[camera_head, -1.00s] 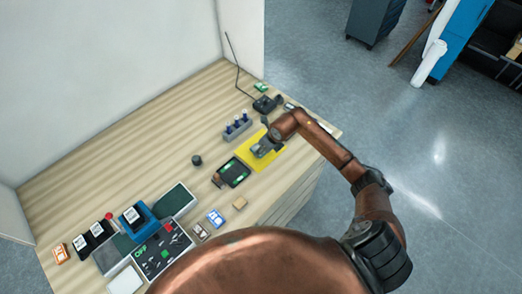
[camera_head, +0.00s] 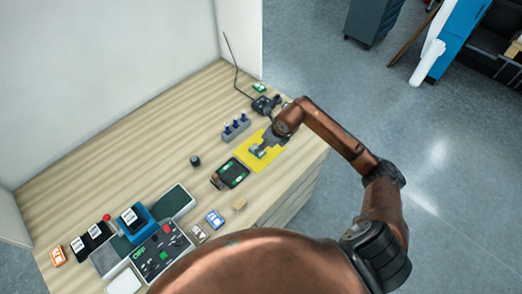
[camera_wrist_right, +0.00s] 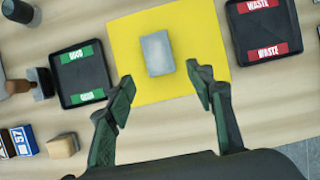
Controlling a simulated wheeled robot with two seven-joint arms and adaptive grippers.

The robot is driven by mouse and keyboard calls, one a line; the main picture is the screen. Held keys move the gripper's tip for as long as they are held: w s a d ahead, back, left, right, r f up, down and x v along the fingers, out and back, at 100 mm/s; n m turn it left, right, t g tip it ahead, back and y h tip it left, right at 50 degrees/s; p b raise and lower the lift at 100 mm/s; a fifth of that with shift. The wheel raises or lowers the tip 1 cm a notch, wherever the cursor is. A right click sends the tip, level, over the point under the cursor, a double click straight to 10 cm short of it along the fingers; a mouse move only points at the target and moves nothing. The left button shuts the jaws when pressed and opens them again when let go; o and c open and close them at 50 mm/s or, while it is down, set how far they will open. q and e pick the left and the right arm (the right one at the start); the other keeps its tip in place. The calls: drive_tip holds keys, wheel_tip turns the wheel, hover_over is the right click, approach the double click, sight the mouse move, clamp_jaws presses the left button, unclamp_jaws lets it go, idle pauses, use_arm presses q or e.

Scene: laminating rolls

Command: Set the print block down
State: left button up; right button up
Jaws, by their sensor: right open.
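A plain grey block, the only one at my right gripper and taken as the print block (camera_wrist_right: 157,53), lies on a yellow mat (camera_wrist_right: 195,18) in the right wrist view. In the head view the block (camera_head: 257,151) shows on the yellow mat (camera_head: 248,162), partly covered by my gripper. My right gripper (camera_wrist_right: 163,84) is open and empty, its two fingers apart. Its fingertips are just short of the block in that view, with mat showing between. In the head view my right gripper (camera_head: 268,140) is over the mat. My left gripper is not in view.
A black tray with green GOOD labels (camera_wrist_right: 82,72) lies left of the mat; a tray with red WASTE labels (camera_wrist_right: 265,30) lies right. A dark-headed stamp (camera_wrist_right: 40,83) and a wooden block (camera_wrist_right: 62,145) are further left. A grey rack with blue-topped pieces (camera_head: 236,130) stands behind the mat.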

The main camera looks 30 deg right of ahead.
drive_tip(key=v, duration=0.5)
drive_tip(key=shift+s+r, duration=0.15)
drive_tip(key=shift+r, duration=0.15)
